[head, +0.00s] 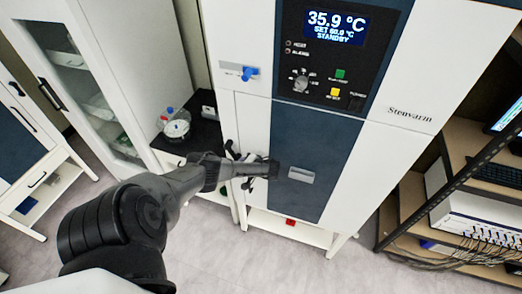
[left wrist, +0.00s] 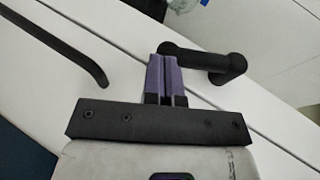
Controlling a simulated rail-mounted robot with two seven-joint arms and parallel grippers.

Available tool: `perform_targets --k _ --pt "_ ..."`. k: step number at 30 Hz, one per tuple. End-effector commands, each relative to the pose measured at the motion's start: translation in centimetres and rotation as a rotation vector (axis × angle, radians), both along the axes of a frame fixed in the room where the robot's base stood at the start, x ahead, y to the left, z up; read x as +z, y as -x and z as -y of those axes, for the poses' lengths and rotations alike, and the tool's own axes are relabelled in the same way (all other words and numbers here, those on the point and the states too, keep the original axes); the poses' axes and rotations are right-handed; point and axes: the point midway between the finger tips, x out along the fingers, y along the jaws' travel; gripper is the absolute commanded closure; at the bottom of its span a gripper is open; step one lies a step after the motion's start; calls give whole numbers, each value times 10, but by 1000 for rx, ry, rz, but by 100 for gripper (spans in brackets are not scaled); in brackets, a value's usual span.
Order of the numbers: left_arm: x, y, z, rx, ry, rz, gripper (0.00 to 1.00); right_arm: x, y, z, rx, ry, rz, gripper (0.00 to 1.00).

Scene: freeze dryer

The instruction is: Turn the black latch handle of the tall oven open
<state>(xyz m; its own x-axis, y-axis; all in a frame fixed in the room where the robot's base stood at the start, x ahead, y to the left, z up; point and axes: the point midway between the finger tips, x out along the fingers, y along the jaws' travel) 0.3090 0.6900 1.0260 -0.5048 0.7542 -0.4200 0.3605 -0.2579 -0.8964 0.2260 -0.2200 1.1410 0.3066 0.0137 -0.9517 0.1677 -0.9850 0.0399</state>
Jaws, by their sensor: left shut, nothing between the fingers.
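The tall oven (head: 400,60) is a white cabinet with a dark blue front panel and a lit display. Its black latch handle (left wrist: 207,59) shows in the left wrist view as a short bar running left from a round pivot, on a white panel. My left gripper (head: 262,168) is in front of the oven's lower left side; the dark handle cannot be told apart from it there. In the left wrist view my purple fingers (left wrist: 167,62) are shut and empty, at the bar's free left end. I cannot tell whether they touch it. My right gripper is not in view.
A long curved black handle (left wrist: 80,40) lies left of the fingers in the left wrist view. In the head view a blue knob (head: 250,73) is on the oven's upper left. A white cabinet (head: 110,50) stands left, a shelf with equipment (head: 470,215) right.

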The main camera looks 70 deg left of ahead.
Motion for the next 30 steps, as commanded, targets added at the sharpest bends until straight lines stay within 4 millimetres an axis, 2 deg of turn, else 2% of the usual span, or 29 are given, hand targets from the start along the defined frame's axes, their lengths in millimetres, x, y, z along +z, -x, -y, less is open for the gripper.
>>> perform_targets --k 3,12,30 --pt "-7 15 -8 13 1 -1 100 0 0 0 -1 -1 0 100" --pt "-18 29 -18 15 2 2 100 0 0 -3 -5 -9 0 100" --pt "-23 36 -25 15 1 3 100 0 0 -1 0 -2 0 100"
